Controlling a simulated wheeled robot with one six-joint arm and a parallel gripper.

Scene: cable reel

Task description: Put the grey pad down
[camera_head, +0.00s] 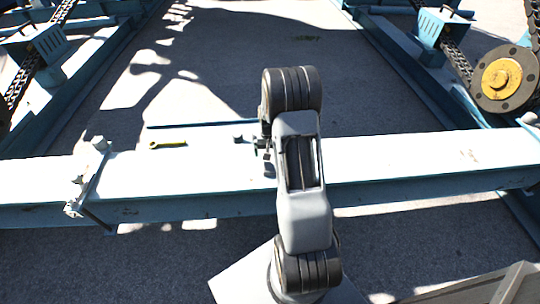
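My arm reaches forward over a pale blue beam (420,158), seen from behind. My gripper (262,149) shows only as small dark parts at the left edge of the arm, above the beam. The arm hides most of it, so I cannot tell whether its fingers are open or shut, or whether they hold anything. I cannot make out a grey pad anywhere. A small dark object (239,139) is on or near the beam's top, just left of the gripper.
A yellow tool (168,144) lies on the beam at left. A bracket with a bolt (88,180) clamps the beam's left part. Blue frames with chains (45,45) stand at both sides, with a yellow-hubbed wheel (502,78) at right. Ground beyond the beam is mostly clear.

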